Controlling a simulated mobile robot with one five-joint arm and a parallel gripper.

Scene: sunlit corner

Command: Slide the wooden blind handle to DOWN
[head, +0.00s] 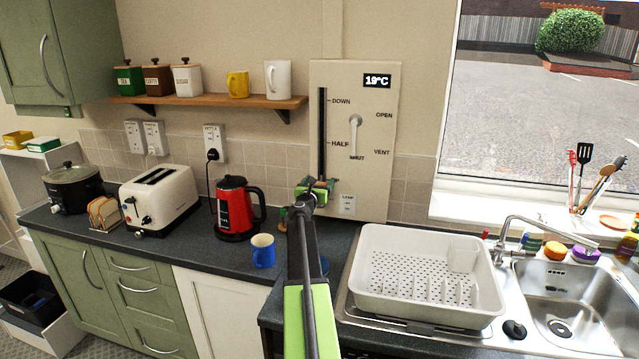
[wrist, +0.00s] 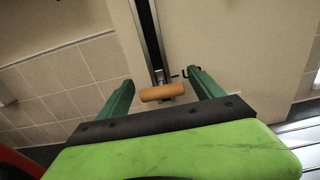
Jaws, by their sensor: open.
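The wooden blind handle (wrist: 162,92) is a short light-brown bar on a small metal mount at the lower part of a dark vertical slot (wrist: 150,35). In the wrist view it lies between the two green fingers of my gripper (wrist: 157,88), which are open and apart from it on both sides. In the head view my gripper (head: 316,187) is at the slot's lower end, below the HALF mark, and largely hides the handle. The slot (head: 322,125) runs up the cream panel (head: 360,180), with DOWN (head: 341,101) near the top and HALF (head: 340,143) lower.
A white lever (head: 355,135) stands right of the slot, with OPEN, VENT and SHUT labels. A small switch (head: 348,205) is below it. The red kettle (head: 233,205), blue mug (head: 263,251) and white dish rack (head: 385,300) stand near my arm. The panel above my gripper is clear.

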